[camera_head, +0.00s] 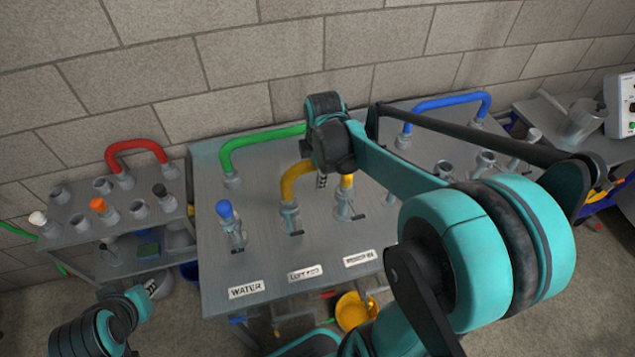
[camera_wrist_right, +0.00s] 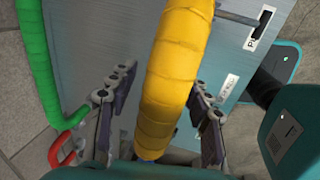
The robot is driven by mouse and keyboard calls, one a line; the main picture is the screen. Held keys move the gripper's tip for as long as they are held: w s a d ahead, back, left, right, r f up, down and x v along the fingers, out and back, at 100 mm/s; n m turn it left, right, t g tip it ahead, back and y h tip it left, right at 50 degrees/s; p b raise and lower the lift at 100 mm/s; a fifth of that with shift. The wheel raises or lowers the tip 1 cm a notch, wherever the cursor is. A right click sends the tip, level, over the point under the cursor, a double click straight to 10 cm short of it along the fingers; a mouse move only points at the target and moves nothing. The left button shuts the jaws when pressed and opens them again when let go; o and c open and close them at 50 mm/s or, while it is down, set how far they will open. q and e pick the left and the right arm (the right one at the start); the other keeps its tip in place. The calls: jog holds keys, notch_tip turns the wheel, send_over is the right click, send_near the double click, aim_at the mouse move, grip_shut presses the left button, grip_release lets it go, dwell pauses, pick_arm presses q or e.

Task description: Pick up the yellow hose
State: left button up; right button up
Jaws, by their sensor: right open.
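The yellow hose (camera_head: 288,184) is a short arched bend whose ends sit on two upright fittings in the middle of the grey panel table (camera_head: 262,258). My right gripper (camera_head: 322,178) is above it and covers the top of its arch in the head view. In the right wrist view the yellow hose (camera_wrist_right: 178,70) runs between the two open fingers of my right gripper (camera_wrist_right: 158,115), with gaps at both sides. My left gripper (camera_head: 152,287) is low at the left, in front of the side shelf, apart from the hose; its fingers are too small to read.
A green hose (camera_head: 262,134) arches close behind, left of the yellow one. A blue hose (camera_head: 445,102) is at the back right. A red hose (camera_head: 135,144) stands on the left side table (camera_head: 80,237). A blue-capped fitting (camera_head: 225,210) is near the left. A brick wall closes the back.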

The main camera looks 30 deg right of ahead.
grip_shut()
notch_tip(320, 180, up, 5)
jog(key=shift+f+p, duration=0.1)
jog(key=shift+p, duration=1)
jog(key=s+d+r+p, duration=0.3)
jog(key=s+d+r, duration=0.3)
jog(key=s+d, duration=0.2)
jog(key=shift+s+r, duration=0.15)
jog(key=shift+s, duration=0.1)
